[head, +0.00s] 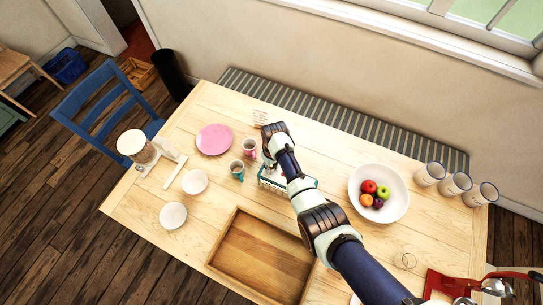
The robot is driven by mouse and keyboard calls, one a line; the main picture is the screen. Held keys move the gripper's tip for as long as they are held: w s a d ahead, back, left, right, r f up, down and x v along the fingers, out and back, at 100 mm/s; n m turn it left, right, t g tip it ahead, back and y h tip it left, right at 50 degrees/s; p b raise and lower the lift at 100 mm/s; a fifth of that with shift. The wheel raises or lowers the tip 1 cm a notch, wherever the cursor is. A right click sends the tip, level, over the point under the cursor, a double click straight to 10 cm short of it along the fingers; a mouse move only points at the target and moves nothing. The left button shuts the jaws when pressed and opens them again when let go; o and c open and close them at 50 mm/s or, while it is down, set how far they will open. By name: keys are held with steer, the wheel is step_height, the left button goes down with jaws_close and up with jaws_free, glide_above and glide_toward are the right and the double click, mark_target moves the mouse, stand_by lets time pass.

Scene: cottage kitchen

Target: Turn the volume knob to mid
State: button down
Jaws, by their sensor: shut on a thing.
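A teal-edged object (306,183), perhaps the radio with the volume knob, stands on the table near its middle, partly hidden behind my arm. The knob itself is too small and covered to make out, so its setting cannot be read. My gripper (268,166) points down at the left end of this object, below my dark wrist. Its fingers are tiny and partly hidden; it appears shut on the knob there.
Two mugs, one pink (249,147) and one teal (237,169), stand close left of my gripper. A pink plate (214,139) lies beyond them. A wooden tray (232,225) is in front. A white fruit bowl (398,202) is at right. Several cups (456,184) stand far right.

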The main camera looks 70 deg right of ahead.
mark_target(273, 167)
steer(key=shift+m, duration=1.1)
steer(key=c, duration=0.9)
jaws_free()
steer(key=shift+r, duration=0.1)
steer(key=r, duration=1.2)
steer(key=shift+s+d, duration=0.2)
steer(key=shift+s, duration=0.05)
